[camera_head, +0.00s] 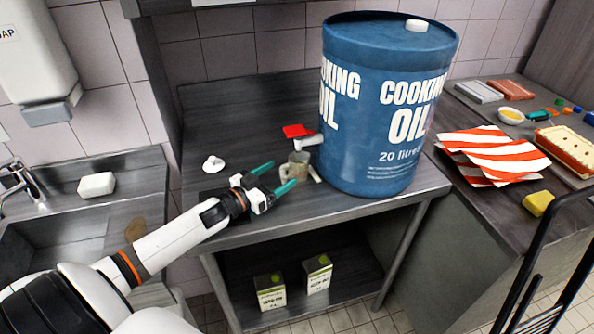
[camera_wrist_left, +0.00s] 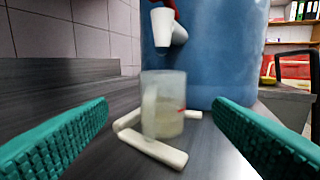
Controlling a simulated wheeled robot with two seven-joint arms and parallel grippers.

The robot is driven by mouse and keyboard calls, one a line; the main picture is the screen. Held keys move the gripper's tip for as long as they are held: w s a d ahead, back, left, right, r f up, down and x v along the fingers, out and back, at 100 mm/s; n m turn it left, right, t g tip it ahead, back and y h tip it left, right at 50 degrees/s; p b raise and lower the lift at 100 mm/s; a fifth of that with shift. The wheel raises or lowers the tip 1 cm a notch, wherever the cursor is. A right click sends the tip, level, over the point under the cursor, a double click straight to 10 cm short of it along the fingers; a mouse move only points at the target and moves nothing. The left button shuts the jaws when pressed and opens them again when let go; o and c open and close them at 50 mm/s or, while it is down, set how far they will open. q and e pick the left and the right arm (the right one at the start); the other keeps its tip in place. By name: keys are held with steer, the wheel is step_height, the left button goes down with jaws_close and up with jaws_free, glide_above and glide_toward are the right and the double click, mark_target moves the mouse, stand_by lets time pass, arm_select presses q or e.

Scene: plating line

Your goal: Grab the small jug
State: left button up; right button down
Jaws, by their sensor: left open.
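The small jug (camera_head: 299,161) is a translucent, greyish cup with a handle, upright on the dark worktop in front of the blue drum. In the left wrist view the jug (camera_wrist_left: 172,100) stands centred ahead, with its handle towards me. My left gripper (camera_head: 274,178) is open, its green fingers pointing at the jug. In the left wrist view the two fingers (camera_wrist_left: 165,135) are spread wide to either side, with nothing between their tips. The jug is just beyond them. My right gripper is not in view.
The blue cooking oil drum (camera_head: 385,100) stands close behind the jug. Its white tap (camera_head: 308,142) with a red lever (camera_head: 296,130) hangs above the jug. Cream bars (camera_wrist_left: 150,149) lie around the jug's base. A white knobbed object (camera_head: 213,164) lies to the left; worktop there is clear.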

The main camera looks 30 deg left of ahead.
mark_target(291, 167)
arm_select(q)
steer(key=p+x, duration=0.1)
steer(key=x, duration=0.4)
steer(key=shift+w+d+r+p, duration=0.2)
steer(key=shift+p, duration=0.1)
steer(key=shift+w, duration=0.2)
steer(key=shift+c, duration=0.5)
steer(key=c, duration=0.9)
steer(key=shift+c, duration=0.8)
steer(key=shift+r, duration=0.1)
